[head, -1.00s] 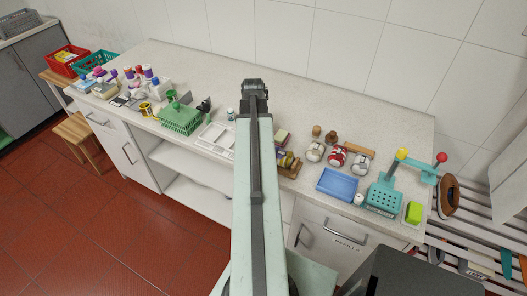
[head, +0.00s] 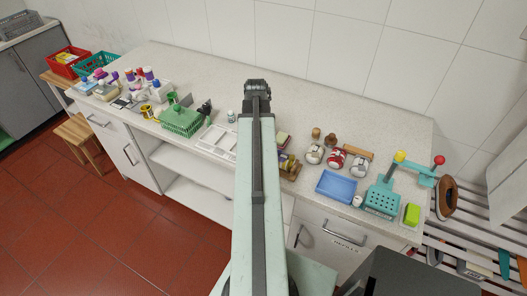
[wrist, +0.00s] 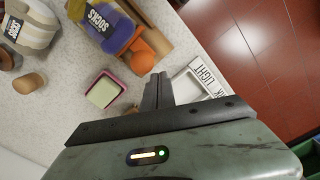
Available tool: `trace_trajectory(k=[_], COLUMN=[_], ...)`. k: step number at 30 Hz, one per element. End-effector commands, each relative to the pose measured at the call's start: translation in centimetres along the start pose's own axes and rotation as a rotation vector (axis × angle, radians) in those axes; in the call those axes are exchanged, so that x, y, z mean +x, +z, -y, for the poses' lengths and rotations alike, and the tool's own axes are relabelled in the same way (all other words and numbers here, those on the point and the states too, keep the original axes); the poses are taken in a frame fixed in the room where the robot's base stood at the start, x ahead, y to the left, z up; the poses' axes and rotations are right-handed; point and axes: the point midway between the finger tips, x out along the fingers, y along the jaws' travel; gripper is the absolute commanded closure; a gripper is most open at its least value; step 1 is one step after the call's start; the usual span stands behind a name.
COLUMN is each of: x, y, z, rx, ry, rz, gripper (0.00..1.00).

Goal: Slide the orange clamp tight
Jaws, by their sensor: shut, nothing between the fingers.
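An orange piece with a rounded end (wrist: 142,62), which looks like the clamp, lies on a wooden board (wrist: 158,42) in the wrist view. It sits close beside rolled socks in purple and yellow with a "SOCKS" band (wrist: 103,20); I cannot tell whether they touch. My gripper (wrist: 157,88) is shut and empty, just below the orange piece in the picture, apart from it. In the head view my gripper (head: 258,88) points toward the back of the counter. The board (head: 291,173) shows there right of my arm, with the orange piece too small to make out.
A pink-edged pale block (wrist: 104,91) lies left of my gripper. A white tray (wrist: 190,84) with a "LIGHT" label is to the right. A blue tray (head: 336,186), striped rolls and a teal press (head: 383,199) stand right. The back counter strip is clear.

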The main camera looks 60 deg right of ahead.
Motion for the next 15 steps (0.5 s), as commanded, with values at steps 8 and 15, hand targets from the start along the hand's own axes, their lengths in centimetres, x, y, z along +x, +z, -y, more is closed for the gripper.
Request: trace_trajectory(k=[8, 15], x=[-3.8, -5.7], y=[-0.8, -1.4], z=[0.5, 0.8], rx=[-0.001, -0.001], ry=[0.0, 0.0], rz=[-0.001, -0.001], gripper=[1.0, 1.0])
